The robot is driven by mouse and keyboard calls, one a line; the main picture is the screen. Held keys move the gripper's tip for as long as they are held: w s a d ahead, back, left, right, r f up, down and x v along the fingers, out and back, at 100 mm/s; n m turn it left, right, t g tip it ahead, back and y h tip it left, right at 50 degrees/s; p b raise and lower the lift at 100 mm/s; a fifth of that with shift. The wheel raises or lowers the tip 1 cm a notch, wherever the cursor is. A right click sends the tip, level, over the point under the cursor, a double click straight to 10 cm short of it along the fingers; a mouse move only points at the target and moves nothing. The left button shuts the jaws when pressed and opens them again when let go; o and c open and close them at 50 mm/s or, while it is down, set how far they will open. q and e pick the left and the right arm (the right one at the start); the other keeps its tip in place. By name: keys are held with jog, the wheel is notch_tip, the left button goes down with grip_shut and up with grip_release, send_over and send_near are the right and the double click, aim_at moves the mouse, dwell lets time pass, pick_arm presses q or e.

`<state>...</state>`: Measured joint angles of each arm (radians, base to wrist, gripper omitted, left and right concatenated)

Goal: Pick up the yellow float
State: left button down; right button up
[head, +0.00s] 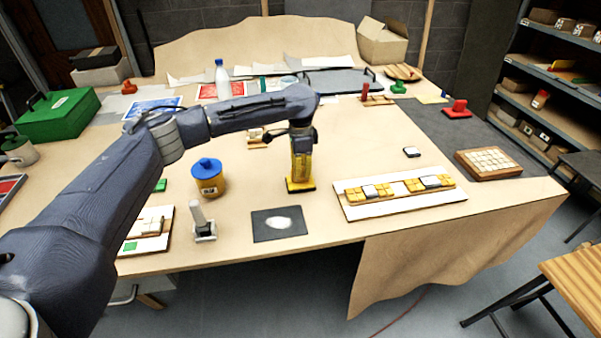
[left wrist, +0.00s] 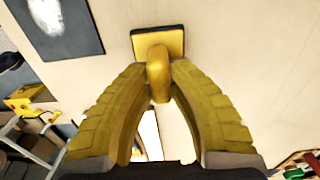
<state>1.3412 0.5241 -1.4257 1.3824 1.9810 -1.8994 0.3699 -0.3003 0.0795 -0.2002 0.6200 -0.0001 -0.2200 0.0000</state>
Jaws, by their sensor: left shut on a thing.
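The yellow float (head: 300,185) has a flat rectangular base with a dark underside and a rounded yellow handle. In the head view it stands near the middle of the table, below my left gripper (head: 301,160). In the left wrist view the float (left wrist: 158,70) sits at the top centre, with its handle between the fingertips of my left gripper (left wrist: 158,80). The yellow fingers are shut on the handle. The base appears at or very near the table surface; I cannot tell whether it touches. My right gripper is not in view.
A dark sheet with a white patch (head: 279,224) lies in front of the float. A white panel with yellow tiles (head: 400,205) lies to its right. A yellow pot with a blue lid (head: 208,182) stands to its left, and a small grey-handled tool (head: 201,225) stands nearer the front edge.

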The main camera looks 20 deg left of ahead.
pick_arm(q)
notch_tip(320, 180, up, 20)
jog(key=shift+f, duration=0.15)
dwell(0.4)
jog(key=c, duration=1.9)
grip_release()
jog(key=shift+f, duration=0.1)
grip_shut()
